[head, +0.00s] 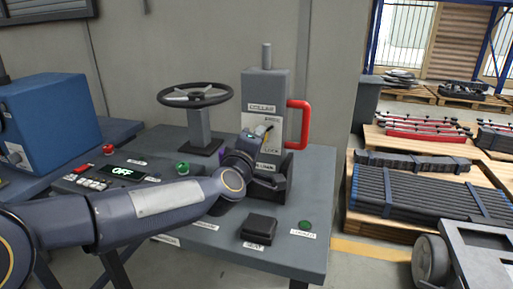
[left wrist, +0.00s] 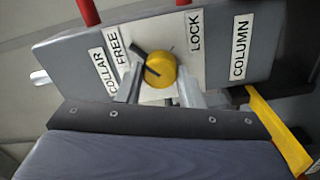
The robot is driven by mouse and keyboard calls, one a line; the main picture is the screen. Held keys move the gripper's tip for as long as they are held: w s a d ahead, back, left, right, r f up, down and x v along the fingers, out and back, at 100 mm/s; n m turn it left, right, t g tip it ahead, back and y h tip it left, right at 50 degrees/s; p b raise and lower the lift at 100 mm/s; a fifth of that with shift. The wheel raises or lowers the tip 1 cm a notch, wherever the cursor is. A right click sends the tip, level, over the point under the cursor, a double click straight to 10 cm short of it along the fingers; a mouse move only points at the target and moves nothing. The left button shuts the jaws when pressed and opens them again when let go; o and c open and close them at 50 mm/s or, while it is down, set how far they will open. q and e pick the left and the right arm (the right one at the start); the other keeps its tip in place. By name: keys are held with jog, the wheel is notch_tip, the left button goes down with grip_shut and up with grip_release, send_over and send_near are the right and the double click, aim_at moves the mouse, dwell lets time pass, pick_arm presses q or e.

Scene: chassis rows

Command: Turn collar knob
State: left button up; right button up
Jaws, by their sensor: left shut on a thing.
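The collar knob (left wrist: 160,68) is a round yellow knob on a white plate, between the labels FREE and LOCK in the left wrist view. A dark bar lies across its left side, slanting up toward FREE. My left gripper (left wrist: 161,86) has a finger on each side of the knob and is shut on it. In the head view, my left gripper (head: 262,133) reaches the front of the grey column (head: 266,88) marked COLLAR, and my wrist and gripper hide much of the knob. My right gripper is not in view.
A red handle (head: 305,124) sticks out from the column's right side. A black handwheel (head: 195,96) stands to the left. A black block (head: 258,228) and a green button (head: 305,225) are at the bench front. A panel reading OFF (head: 122,172) lies left, behind my arm.

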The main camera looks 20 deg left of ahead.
pick_arm(q)
jog(key=shift+n, duration=0.4)
jog(key=o, duration=1)
jog(key=shift+c, duration=0.2)
jog(key=s, duration=0.8)
jog(key=shift+a, duration=0.15)
